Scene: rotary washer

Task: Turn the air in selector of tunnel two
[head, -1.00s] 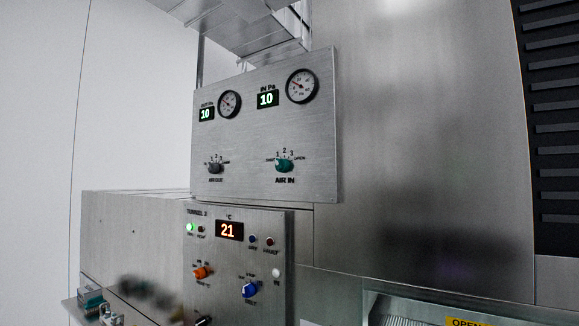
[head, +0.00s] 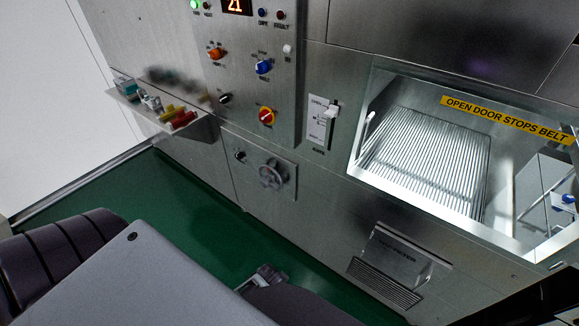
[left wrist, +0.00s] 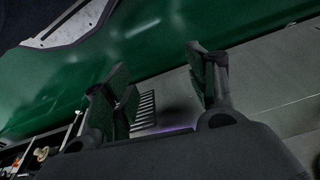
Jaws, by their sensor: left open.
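The air in selector of tunnel two is outside both current views. My right gripper is not in view.
A lit opening with a ribbed belt (head: 425,150) is on the right. The green floor (head: 190,200) is clear.

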